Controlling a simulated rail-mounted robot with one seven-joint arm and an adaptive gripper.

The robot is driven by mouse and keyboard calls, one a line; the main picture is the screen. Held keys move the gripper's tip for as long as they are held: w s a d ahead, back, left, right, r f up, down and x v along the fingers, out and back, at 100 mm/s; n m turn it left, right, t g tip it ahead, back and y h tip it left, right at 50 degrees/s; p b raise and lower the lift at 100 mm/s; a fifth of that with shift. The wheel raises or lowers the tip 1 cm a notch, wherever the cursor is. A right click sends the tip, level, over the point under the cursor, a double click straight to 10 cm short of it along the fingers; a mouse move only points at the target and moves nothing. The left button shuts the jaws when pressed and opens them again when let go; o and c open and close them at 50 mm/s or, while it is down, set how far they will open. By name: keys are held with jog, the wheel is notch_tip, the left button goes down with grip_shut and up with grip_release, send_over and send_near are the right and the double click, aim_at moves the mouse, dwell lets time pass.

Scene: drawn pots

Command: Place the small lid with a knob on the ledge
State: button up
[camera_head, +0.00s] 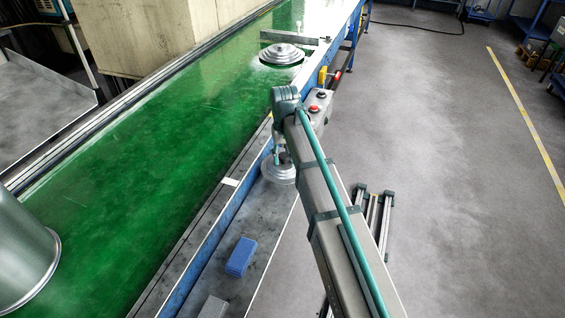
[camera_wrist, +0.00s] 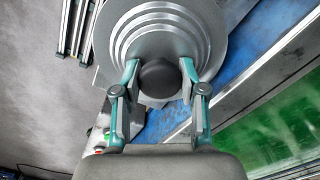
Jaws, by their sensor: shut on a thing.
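The small lid (camera_head: 278,171) is a silver disc with stepped rings, at the far part of the ledge beside the belt. In the wrist view the lid (camera_wrist: 205,50) lies under my gripper (camera_wrist: 160,72), whose fingers are shut on its dark round knob (camera_wrist: 159,78). In the head view my gripper (camera_head: 279,152) is partly hidden by my arm. The ledge (camera_head: 262,210) is a grey strip with a blue side wall, running along the green belt. I cannot tell whether the lid touches the ledge or hangs just above it.
A larger stepped lid (camera_head: 282,54) lies on the green belt (camera_head: 130,165) at the back. A big metal pot (camera_head: 25,250) stands at left. A blue block (camera_head: 241,256) and a grey block (camera_head: 213,307) sit on the nearer ledge. A button box (camera_head: 318,103) is beyond the lid.

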aim_at(283, 164)
jog(key=shift+w+a+f, duration=0.1)
jog(key=shift+w+f, duration=0.05)
jog(key=shift+f, duration=0.05)
jog(key=shift+w+a+f+p, duration=0.15)
jog(key=shift+f+p, duration=0.25)
jog(key=shift+f, duration=1.4)
jog(key=shift+f, duration=0.15)
jog(key=o, duration=1.2)
notch_tip(283, 164, up, 12)
jog(key=shift+r+b, duration=0.15)
jog(key=shift+b, duration=0.95)
jog(key=shift+r, duration=0.1)
